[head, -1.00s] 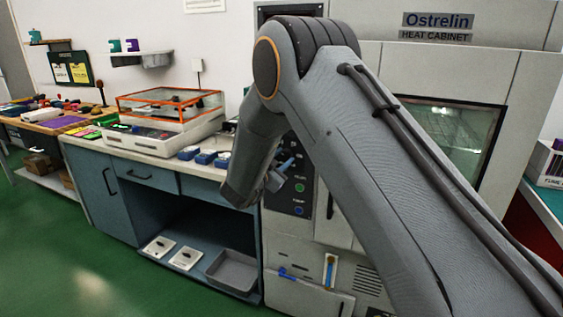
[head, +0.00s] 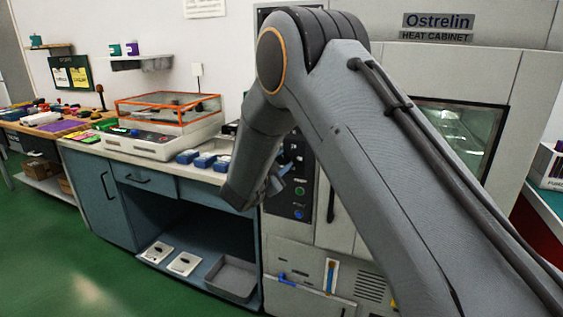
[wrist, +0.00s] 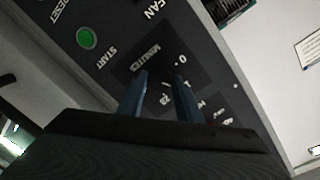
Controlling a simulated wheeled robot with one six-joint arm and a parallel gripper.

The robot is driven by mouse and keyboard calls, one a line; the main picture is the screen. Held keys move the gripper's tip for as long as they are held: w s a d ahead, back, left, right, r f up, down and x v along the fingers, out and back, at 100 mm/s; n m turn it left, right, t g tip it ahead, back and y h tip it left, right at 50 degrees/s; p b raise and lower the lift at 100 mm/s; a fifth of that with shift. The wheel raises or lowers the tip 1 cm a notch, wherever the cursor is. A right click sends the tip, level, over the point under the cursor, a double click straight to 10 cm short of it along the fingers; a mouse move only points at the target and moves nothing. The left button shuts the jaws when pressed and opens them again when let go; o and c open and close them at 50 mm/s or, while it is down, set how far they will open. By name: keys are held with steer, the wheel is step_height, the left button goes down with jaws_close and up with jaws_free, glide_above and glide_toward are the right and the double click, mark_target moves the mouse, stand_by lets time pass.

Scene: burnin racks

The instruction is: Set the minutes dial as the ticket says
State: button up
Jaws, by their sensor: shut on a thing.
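My gripper (wrist: 162,84) has two blue fingers closed in on the minutes dial, in front of the dark control panel (wrist: 112,65). The word MINUTES and a few scale numbers show around the fingers in the wrist view. The dial knob is mostly hidden by the fingers, and I cannot read its setting. In the head view my gripper (head: 284,169) is at the panel (head: 301,195) of the Ostrelin heat cabinet, partly behind my arm. A board with white and yellow cards (head: 78,76) hangs on the far wall; their writing is too small to read.
A green START button (wrist: 86,38) is beside the dial, with RESET and FAN lettering nearby. Left of the cabinet is a counter with blue blocks (head: 204,160) and an orange-framed clear box (head: 168,108). A grey bin (head: 232,277) sits on the low shelf. Green floor is clear.

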steer(key=o, duration=1)
steer(key=shift+o, duration=0.2)
steer(key=shift+s, duration=0.1)
steer(key=v, duration=0.7)
steer(key=shift+s+a+b, duration=0.15)
steer(key=shift+s+b, duration=0.15)
steer(key=shift+b, duration=0.1)
